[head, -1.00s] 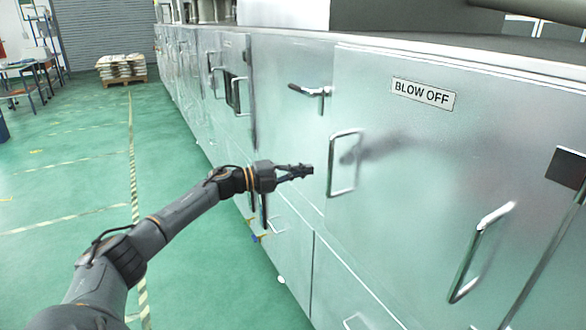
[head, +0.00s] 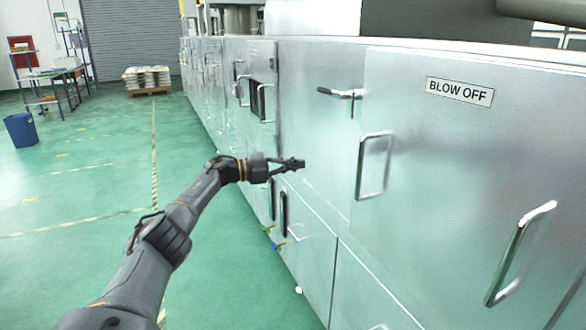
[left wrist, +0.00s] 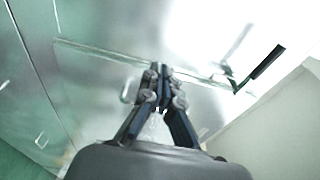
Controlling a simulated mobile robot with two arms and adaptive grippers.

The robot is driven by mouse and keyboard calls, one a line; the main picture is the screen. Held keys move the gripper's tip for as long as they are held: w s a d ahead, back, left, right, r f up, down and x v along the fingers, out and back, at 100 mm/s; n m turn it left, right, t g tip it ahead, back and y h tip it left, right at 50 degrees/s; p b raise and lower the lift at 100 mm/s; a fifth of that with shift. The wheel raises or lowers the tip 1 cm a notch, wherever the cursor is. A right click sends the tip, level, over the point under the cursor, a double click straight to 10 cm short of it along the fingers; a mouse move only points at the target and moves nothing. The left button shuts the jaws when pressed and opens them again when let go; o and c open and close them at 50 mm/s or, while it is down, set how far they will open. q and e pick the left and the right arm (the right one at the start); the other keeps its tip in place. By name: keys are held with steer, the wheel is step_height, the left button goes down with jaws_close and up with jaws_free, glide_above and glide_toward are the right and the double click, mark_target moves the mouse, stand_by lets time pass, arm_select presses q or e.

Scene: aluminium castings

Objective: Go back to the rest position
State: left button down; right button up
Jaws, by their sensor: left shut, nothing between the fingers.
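My left gripper (head: 294,164) is shut and empty, in front of the metal cabinet wall in the head view. Its fingers point right, toward the cabinet, to the left of the upright door handle (head: 374,166) and apart from it. In the left wrist view the closed fingers (left wrist: 160,88) show in front of the pale metal panels. My right gripper is in neither view.
A long row of metal cabinets with a "BLOW OFF" sign (head: 459,92) runs along the right. Another bar handle (head: 520,252) and a lever handle (head: 341,93) stick out. Green floor is open at left, with a blue bin (head: 21,130) and a loaded pallet (head: 147,81) further off.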

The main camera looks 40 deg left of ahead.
arm_select(q)
steer(key=shift+a, duration=0.35)
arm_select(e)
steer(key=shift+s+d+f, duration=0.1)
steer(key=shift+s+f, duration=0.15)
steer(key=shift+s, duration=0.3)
